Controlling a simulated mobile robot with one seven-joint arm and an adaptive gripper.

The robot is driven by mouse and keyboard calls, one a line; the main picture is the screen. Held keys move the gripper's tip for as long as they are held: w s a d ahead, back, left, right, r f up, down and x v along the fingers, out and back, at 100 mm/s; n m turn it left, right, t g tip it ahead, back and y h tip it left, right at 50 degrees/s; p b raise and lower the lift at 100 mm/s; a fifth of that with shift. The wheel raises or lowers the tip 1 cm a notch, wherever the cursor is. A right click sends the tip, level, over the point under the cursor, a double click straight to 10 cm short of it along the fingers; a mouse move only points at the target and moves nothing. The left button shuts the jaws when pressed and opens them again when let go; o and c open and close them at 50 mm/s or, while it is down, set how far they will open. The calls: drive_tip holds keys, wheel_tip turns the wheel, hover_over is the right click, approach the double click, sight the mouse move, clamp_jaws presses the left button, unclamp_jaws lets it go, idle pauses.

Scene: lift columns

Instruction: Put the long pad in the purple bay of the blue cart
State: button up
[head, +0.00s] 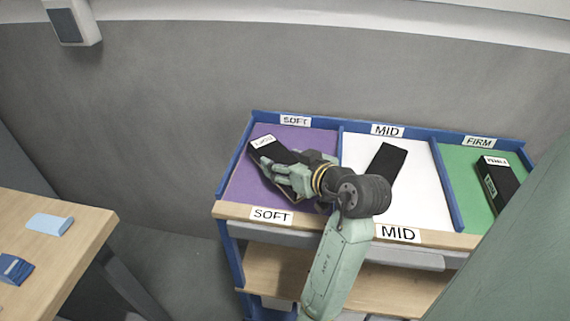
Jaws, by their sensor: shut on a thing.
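The blue cart (231,187) has three bays on top: purple on the left, white in the middle, green on the right. A long black pad (268,151) with a white label is over the purple bay (312,142), lying at a slant. The label is too small to read surely. My gripper (270,169) is shut on this pad, and its fingers and wrist hide part of it. I cannot tell whether the pad touches the bay floor.
Another black pad (387,161) lies slanted in the white bay (355,155), partly behind my arm. A black labelled block (497,183) is in the green bay (456,165). A wooden table (75,222) at left bears a light-blue block (50,224) and a dark-blue one (13,268).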

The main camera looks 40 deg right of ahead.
drive_tip(key=shift+f, duration=0.7)
drive_tip(key=shift+f, duration=0.15)
drive_tip(key=o, duration=1.5)
drive_tip(key=shift+o, duration=0.2)
drive_tip(key=shift+s+r, duration=0.25)
drive_tip(key=shift+s, duration=0.1)
drive_tip(key=b+v, duration=0.1)
drive_tip(key=v, duration=1)
drive_tip(key=shift+s, duration=0.15)
